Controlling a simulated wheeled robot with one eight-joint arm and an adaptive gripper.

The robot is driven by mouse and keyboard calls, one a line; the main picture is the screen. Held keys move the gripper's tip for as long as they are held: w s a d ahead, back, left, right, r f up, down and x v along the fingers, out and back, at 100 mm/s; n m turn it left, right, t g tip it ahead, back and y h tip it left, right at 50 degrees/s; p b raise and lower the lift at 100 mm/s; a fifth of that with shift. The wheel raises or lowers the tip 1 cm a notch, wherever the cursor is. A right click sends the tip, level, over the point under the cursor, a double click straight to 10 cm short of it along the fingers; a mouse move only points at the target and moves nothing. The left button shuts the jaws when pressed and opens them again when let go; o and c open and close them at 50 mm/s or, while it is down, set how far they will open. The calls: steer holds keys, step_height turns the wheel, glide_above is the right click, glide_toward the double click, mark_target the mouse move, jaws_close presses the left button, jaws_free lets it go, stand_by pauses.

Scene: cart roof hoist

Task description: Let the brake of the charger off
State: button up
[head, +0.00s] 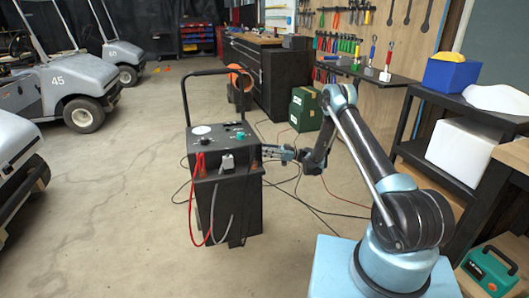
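The charger (226,200) is a dark upright cabinet with a tall black loop handle. It stands on the concrete floor left of my arm. Its sloped top panel has a white dial and a teal knob, and red and grey cables hang down its front. My gripper (270,152) is at the right side of the charger's top, pointing left toward it. I cannot tell whether it touches the charger, and its fingers are too small to read as open or shut. I cannot make out the brake; the charger's lower right side and wheels are mostly hidden or dark.
Golf carts (72,85) stand at the left. Thin cables lie on the floor around the charger. A green box (305,108) and a black workbench (270,75) stand behind it. A dark shelf unit (470,108) is at the right, with a green case (490,270) below. Floor left of the charger is clear.

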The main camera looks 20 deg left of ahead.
steer(key=shift+o, duration=0.2)
steer(key=shift+r, duration=0.1)
steer(key=v, duration=1.2)
